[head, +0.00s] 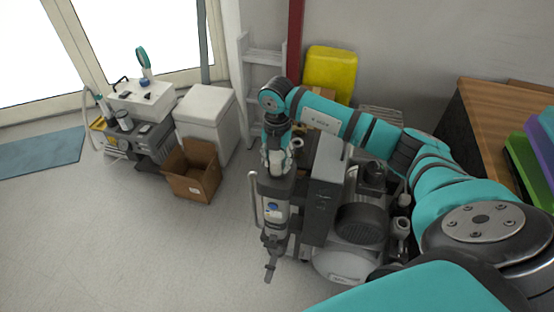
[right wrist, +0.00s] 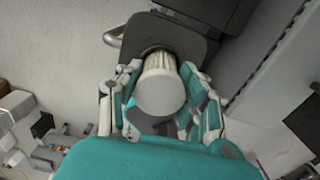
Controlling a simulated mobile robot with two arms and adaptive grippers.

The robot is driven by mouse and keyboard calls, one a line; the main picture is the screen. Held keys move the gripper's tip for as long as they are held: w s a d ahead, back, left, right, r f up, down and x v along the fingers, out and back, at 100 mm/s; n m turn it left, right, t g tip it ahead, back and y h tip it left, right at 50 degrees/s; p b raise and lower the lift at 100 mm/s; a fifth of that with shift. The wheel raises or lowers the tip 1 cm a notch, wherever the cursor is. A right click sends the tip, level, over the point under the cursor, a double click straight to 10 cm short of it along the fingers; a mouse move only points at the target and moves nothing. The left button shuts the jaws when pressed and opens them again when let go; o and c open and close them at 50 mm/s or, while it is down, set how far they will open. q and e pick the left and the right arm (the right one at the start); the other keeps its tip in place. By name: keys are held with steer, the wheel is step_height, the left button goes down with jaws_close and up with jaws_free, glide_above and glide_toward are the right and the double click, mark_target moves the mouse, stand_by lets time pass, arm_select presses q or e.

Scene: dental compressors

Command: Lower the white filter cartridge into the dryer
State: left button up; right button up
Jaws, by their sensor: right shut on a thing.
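The white filter cartridge (right wrist: 160,92) is a ribbed cylinder with a smooth round cap, seen end-on in the right wrist view. My right gripper (right wrist: 162,100) is shut on it, with fingers on both sides. The cartridge's far end meets a dark round opening in the grey top of the dryer (right wrist: 188,44); how deep it sits is hidden by its cap. In the head view the dryer (head: 273,208) is a grey upright unit on the compressor's left side, and my right gripper (head: 277,160) points down just above it. My left gripper is not in view.
The compressor (head: 362,222) with its grey housing stands right of the dryer, close under my right arm. A cardboard box (head: 193,185), a white cabinet (head: 206,115) and a equipment cart (head: 140,140) stand to the left. The floor at front left is clear.

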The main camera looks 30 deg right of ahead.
steer(key=shift+f, duration=0.1)
stand_by(0.5)
steer(key=shift+f+b, duration=0.4)
steer(key=shift+f, duration=0.2)
steer(key=o, duration=1.3)
step_height(320, 180, up, 12)
